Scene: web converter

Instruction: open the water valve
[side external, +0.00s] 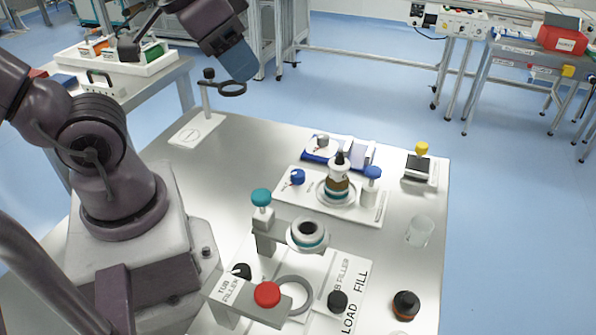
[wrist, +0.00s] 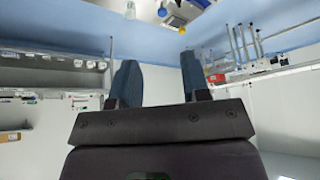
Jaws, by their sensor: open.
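My gripper shows at the upper left of the side external view (side external: 237,62), raised above the back left of the metal table. In the wrist view its two blue fingers (wrist: 160,78) stand apart with nothing between them. No valve is clearly labelled as water. A blue knob (side external: 297,177) sits on a white plate near the table's middle. A taller blue-capped post (side external: 372,180) stands at that plate's right. A teal knob (side external: 261,198) tops a grey block nearer the front. My gripper is apart from all of these.
A black ring stand (side external: 231,89) is just below my gripper. A brown bottle (side external: 338,184) stands between the blue knobs. A red knob (side external: 267,294) is on the front filler station. A clear beaker (side external: 419,231) stands at right. The table's back left is mostly bare.

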